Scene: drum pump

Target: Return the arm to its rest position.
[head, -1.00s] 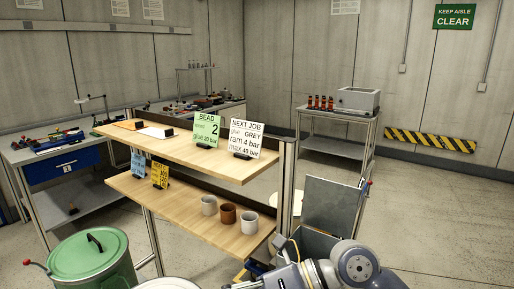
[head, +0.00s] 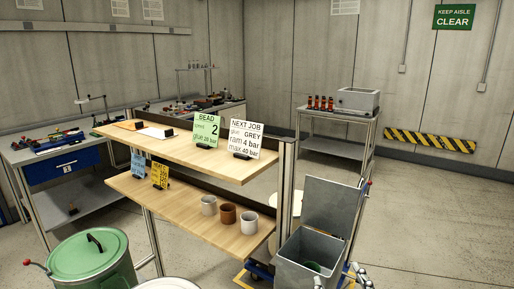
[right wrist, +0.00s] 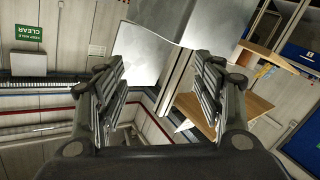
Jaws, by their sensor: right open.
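My right gripper (right wrist: 160,68) is open in the right wrist view, with its two fingers wide apart and nothing between them. In the head view, grey linkage parts that look like my right gripper (head: 355,275) show at the bottom edge, just right of the grey metal bin (head: 306,252). The bin stands with its lid (head: 333,205) raised, and something green lies inside it. In the wrist view, pale grey metal panels fill the top beyond the fingers; I cannot tell exactly which part they are. My left gripper is not in view.
A wooden two-tier bench (head: 190,213) carries cards and three cups (head: 228,214). A green lidded drum (head: 90,257) stands at lower left. A metal trolley (head: 333,146) stands behind the bin. The floor (head: 440,220) at right is clear.

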